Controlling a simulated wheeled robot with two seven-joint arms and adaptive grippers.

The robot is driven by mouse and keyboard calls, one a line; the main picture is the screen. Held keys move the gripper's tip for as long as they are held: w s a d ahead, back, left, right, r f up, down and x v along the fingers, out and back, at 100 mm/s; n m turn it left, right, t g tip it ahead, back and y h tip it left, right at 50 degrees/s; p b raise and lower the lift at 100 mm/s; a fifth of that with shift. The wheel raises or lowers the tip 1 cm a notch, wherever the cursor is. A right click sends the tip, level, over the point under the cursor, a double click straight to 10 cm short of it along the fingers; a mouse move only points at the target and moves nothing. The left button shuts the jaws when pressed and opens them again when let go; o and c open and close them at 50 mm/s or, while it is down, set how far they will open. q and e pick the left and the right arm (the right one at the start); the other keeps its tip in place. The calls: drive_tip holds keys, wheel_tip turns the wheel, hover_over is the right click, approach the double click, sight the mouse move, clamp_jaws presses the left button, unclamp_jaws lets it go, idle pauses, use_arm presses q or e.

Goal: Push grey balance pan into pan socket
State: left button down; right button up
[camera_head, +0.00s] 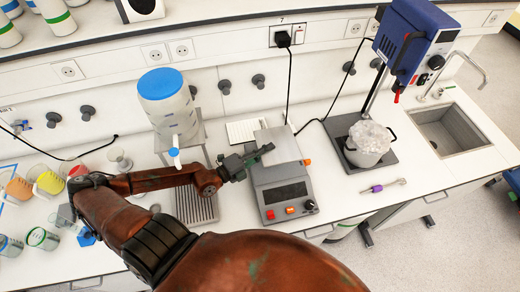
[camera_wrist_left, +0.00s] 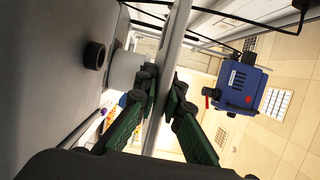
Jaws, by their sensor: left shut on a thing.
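The grey balance pan (camera_head: 280,146) is a flat square plate over the back of the grey balance (camera_head: 283,184). My left gripper (camera_head: 262,154) reaches it from the left and is shut on its near left edge. In the left wrist view the pan (camera_wrist_left: 177,45) shows edge-on as a thin plate between the green fingers of my gripper (camera_wrist_left: 160,88). A pale short cylinder (camera_wrist_left: 126,70) shows between the pan and a large grey body at the left. The pan socket is hidden under the pan in the head view, so I cannot tell whether the pan is seated. My right gripper is out of view.
A clear jar with a blue lid (camera_head: 167,100) stands on a stand left of the balance. A blue overhead stirrer (camera_head: 408,38) stands over a pot (camera_head: 367,146) at the right. A purple-handled tool (camera_head: 382,187) lies on clear bench. A sink (camera_head: 448,128) is further right.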

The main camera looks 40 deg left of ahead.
use_arm(q)
drive_tip(key=shift+a, duration=0.15)
drive_tip(key=shift+f, duration=0.25)
drive_tip(key=shift+f+b, duration=0.6)
drive_tip(key=shift+f, duration=0.25)
drive_tip(key=shift+f+b, duration=0.55)
drive_tip(key=shift+f, duration=0.6)
drive_tip(key=shift+r, duration=0.1)
drive_tip(key=shift+s+b, duration=0.15)
drive_tip(key=shift+b, duration=0.35)
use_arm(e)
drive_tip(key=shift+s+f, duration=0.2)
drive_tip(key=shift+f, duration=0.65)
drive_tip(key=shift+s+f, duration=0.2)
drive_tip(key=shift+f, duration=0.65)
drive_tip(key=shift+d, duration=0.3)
